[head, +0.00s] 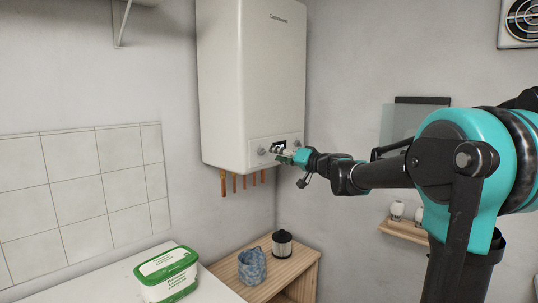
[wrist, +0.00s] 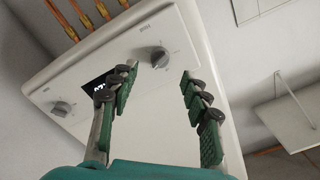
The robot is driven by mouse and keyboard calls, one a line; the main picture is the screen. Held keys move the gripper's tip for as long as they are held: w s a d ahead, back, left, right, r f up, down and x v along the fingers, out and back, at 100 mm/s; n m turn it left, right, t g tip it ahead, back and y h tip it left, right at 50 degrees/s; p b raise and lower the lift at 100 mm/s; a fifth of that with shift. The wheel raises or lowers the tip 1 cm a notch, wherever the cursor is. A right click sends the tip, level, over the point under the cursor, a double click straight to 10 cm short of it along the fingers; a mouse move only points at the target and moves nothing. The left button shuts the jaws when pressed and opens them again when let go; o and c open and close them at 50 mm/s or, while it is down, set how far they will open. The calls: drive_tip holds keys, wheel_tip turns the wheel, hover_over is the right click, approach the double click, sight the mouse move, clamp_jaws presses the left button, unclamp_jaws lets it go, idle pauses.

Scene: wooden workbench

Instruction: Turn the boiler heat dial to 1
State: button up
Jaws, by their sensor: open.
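The white boiler (head: 252,75) hangs on the wall in the head view. Its lower panel has two grey dials and a small dark display (wrist: 97,85). One dial (wrist: 160,57) lies ahead of and between my fingertips in the wrist view, with a small label and marks around it; it is the left dial (head: 262,151) in the head view. The other dial (wrist: 61,108) is beyond the left finger. The labels are too small to read surely, so I cannot tell which is the heat dial or its setting. My gripper (wrist: 160,72) is open and empty, apparently not touching the dial; it is at the panel (head: 279,150).
Copper pipes (head: 234,182) come out under the boiler. Below are a wooden shelf unit (head: 292,269) with a blue mug (head: 252,266) and a dark-lidded jar (head: 282,243), and a green-and-white tub (head: 168,275) on a white top. The air before the boiler is otherwise clear.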

drive_tip(key=v, duration=0.6)
drive_tip(key=shift+s+d, duration=0.15)
drive_tip(key=shift+d, duration=0.05)
drive_tip(key=s+d+f+g+h, duration=0.25)
drive_tip(key=s+f, duration=0.45)
drive_tip(key=f, duration=0.5)
drive_tip(key=s+d+f+g+h, duration=0.25)
drive_tip(key=s+f, duration=0.45)
drive_tip(key=f, duration=0.5)
drive_tip(key=s+d+f+m+g+h, duration=0.1)
drive_tip(key=s+d+f+m+h, duration=0.1)
drive_tip(key=s+d+f+h, duration=0.7)
drive_tip(key=s+d+f, duration=0.5)
drive_tip(key=s+f, duration=0.3)
drive_tip(key=shift+d+f+g, duration=0.25)
drive_tip(key=shift+f+g, duration=0.1)
drive_tip(key=shift+g, duration=0.05)
drive_tip(key=shift+w+a+r+m, duration=0.1)
drive_tip(key=shift+m, duration=0.2)
